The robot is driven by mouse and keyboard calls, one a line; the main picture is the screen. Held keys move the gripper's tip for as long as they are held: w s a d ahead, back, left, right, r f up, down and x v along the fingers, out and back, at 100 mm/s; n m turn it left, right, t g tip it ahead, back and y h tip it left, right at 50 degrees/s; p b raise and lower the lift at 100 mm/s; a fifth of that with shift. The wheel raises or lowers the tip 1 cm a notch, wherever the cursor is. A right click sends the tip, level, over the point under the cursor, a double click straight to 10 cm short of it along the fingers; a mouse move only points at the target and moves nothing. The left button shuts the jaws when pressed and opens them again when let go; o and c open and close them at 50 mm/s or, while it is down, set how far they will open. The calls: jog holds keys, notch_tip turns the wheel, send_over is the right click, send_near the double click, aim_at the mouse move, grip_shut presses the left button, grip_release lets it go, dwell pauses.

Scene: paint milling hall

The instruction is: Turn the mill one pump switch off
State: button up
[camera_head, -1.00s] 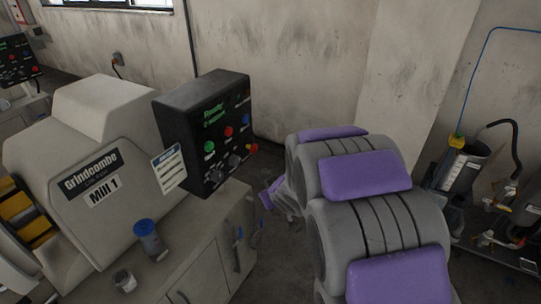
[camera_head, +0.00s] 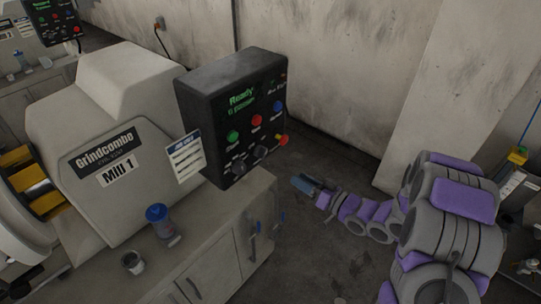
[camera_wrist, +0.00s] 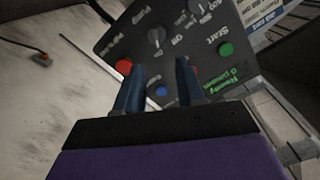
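The mill one control box (camera_head: 232,110) is black and stands on the cabinet beside the machine marked Mill 1 (camera_head: 116,174). Its pump switch is a dark round knob (camera_head: 261,152), the right one of two, below the coloured buttons. In the wrist view the panel is upside down, and the pump knob (camera_wrist: 155,37) shows beyond the fingertips, near Off and On lettering. I cannot tell which way it points. My gripper (camera_head: 300,184) is low and to the right of the box, apart from it. Its two blue-grey fingers (camera_wrist: 158,66) are open with nothing between them.
A red emergency button (camera_head: 281,140) sits right of the pump knob; it also shows in the wrist view (camera_wrist: 123,66). A blue-lidded cup (camera_head: 157,218) and a small pot (camera_head: 132,262) stand on the cabinet top (camera_head: 190,240). Open floor (camera_head: 320,245) lies right of the cabinet.

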aim_at(265, 155)
jog(key=b+x, duration=0.2)
jog(key=x, duration=1.1)
jog(key=shift+w+f, duration=0.1)
jog(key=shift+w, duration=0.2)
jog(key=shift+x, duration=0.95)
jog(key=shift+w, duration=0.15)
jog(key=shift+c, duration=1.2)
jog(key=shift+w+d, duration=0.1)
jog(key=shift+d, duration=0.2)
jog(key=c, duration=0.3)
grip_shut()
